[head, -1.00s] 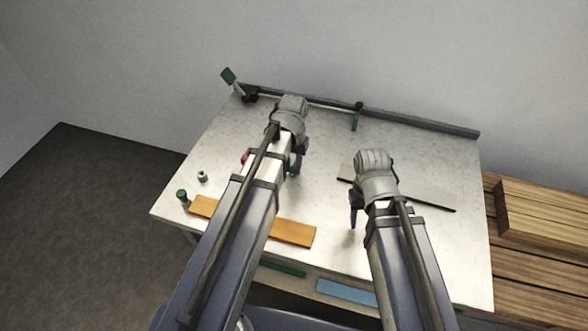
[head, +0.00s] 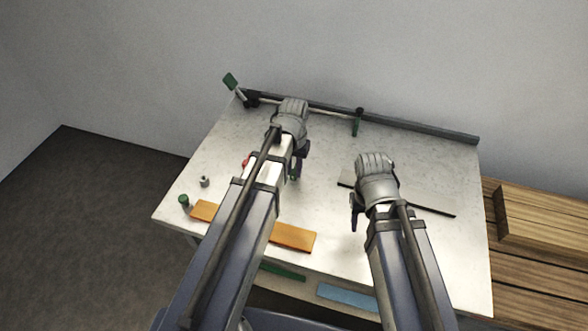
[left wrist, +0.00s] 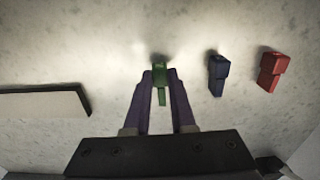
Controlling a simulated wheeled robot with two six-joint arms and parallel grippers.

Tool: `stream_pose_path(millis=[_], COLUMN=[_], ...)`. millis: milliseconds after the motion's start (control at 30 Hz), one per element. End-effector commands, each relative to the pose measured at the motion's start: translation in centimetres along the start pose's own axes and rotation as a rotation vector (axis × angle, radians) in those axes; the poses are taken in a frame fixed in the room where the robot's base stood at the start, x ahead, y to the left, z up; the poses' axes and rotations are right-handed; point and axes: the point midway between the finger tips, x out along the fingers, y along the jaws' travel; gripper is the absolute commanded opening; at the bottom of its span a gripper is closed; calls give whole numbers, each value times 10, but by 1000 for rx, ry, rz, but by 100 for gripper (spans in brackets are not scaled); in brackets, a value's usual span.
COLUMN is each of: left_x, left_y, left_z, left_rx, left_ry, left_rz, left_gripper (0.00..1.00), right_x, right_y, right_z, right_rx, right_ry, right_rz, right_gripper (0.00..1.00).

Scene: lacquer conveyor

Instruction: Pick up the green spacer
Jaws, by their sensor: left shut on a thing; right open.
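The green spacer (left wrist: 160,74) is a small block with a narrower lower part, between the two purple fingers of my left gripper (left wrist: 161,90) in the left wrist view. The fingers are shut on it. I cannot tell whether it touches the table. In the head view my left gripper (head: 298,170) is over the middle of the table, and its wrist and arm hide most of the spacer. My right gripper (head: 354,214) is open and empty over the table, to the right of the left one.
A blue block (left wrist: 218,72) and a red block (left wrist: 272,70) stand to the right of the spacer. A dark-edged board (left wrist: 42,102) lies at left. An orange board (head: 297,236), grey nut (head: 204,181) and green-topped piece (head: 184,201) are at front left. A rail (head: 420,124) runs along the back.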

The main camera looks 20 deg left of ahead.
Motion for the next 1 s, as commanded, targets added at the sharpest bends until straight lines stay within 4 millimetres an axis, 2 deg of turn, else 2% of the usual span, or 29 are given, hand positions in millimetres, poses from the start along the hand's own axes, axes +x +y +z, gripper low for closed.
stream_pose_path(millis=[33,533,700,1000], left_x=[-10,-82,-91,-90], left_y=[0,0,0,0], left_z=[0,0,0,0], left_rx=[0,0,0,0], left_ry=[0,0,0,0], left_rz=[0,0,0,0], left_gripper=[0,0,0,0], right_x=[-10,-81,-90,-89], right_y=[1,8,9,8], right_z=[1,5,5,5], right_rx=[0,0,-1,-1], right_ry=[0,0,0,0], right_rz=[0,0,0,0], right_gripper=[50,50,50,50])
